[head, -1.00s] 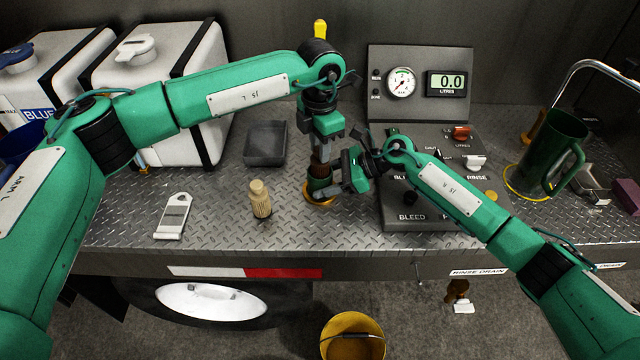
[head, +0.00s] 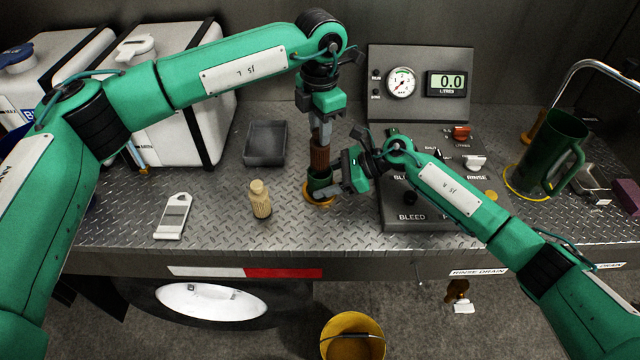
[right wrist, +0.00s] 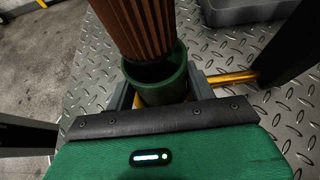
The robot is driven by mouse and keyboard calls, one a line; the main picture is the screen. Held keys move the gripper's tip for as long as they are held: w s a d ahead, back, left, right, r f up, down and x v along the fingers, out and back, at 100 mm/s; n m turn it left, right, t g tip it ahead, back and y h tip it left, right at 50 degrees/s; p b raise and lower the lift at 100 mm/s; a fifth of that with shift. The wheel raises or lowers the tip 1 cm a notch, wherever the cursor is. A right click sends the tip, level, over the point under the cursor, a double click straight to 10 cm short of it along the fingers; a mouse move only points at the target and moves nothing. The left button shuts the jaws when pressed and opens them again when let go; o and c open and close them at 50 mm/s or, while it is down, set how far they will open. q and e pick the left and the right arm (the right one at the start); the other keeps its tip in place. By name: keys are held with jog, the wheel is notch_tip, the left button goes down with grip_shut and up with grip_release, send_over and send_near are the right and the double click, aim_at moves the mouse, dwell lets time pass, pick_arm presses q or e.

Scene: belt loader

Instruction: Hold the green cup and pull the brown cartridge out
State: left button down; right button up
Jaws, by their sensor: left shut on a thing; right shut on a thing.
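The green cup (head: 320,184) stands upright on the deck in a yellow ring (head: 318,200). My right gripper (head: 338,186) is shut on the cup from the right. In the right wrist view the green cup (right wrist: 162,84) sits between the jaws with its dark inside showing. The brown cartridge (head: 319,158) is ribbed and stands above the cup. Its ribbed body also shows in the right wrist view (right wrist: 140,25), slightly tilted, with its lower end over the cup's mouth. My left gripper (head: 320,128) is shut on the cartridge's top from above. The cartridge's very bottom is partly hidden by the cup rim.
A dark tray (head: 265,143) is behind. The control panel (head: 418,215) is close on the right. A large green jug (head: 553,150) stands far right. A yellow bucket (head: 350,338) is below.

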dwell(0.3)
jog(key=o, duration=0.8)
jog(key=shift+o, duration=0.2)
jog(key=shift+d, duration=0.1)
jog(key=v, duration=1.2)
